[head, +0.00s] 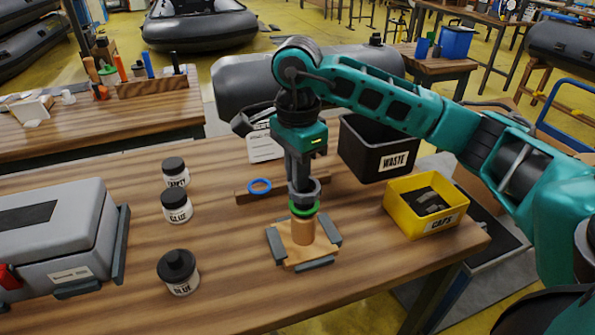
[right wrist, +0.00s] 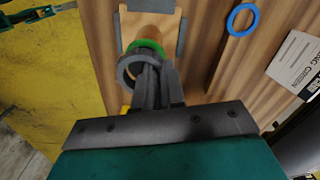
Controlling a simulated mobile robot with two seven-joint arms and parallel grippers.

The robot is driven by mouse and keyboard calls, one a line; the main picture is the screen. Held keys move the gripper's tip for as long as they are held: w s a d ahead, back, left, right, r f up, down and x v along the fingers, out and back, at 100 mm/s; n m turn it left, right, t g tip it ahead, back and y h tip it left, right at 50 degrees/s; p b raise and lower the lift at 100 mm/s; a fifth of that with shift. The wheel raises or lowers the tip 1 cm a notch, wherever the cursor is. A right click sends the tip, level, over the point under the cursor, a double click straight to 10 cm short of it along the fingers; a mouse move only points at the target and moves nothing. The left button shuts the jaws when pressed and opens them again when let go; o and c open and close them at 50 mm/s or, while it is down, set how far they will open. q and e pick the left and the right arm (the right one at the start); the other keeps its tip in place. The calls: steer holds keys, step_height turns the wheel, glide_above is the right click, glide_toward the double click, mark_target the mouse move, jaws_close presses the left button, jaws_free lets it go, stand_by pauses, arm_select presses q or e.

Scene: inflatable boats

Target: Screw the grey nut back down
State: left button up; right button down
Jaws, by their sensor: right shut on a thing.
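The grey nut (head: 305,192) is a thick dark ring at the top of an upright wooden post (head: 303,231). A bright green ring (head: 303,209) sits just below it. The post stands on a square wooden base (head: 291,253) with grey blocks at its sides. My right gripper (head: 301,181) points down from above and is shut on the nut. The right wrist view shows the nut (right wrist: 127,73) at the fingers, with the green ring beyond it. I cannot tell whether the nut's thread is engaged. My left gripper is not in view.
A blue ring (head: 259,186) lies behind the post. A yellow caps bin (head: 411,225) and a black waste bin (head: 362,157) stand right. Several dark-lidded jars (head: 177,271) and a grey case (head: 50,232) stand left. The table front near the base is clear.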

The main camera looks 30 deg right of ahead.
stand_by(0.6)
steer(key=c, duration=1.1)
jaws_free()
steer(key=shift+c, duration=0.2)
steer(key=shift+r+p, duration=0.55)
steer(key=shift+r, duration=0.35)
steer(key=shift+r+p, duration=1.1)
steer(key=shift+r, duration=0.55)
step_height(320, 180, up, 4)
steer(key=shift+f+p, duration=0.1)
steer(key=shift+p, duration=1.15)
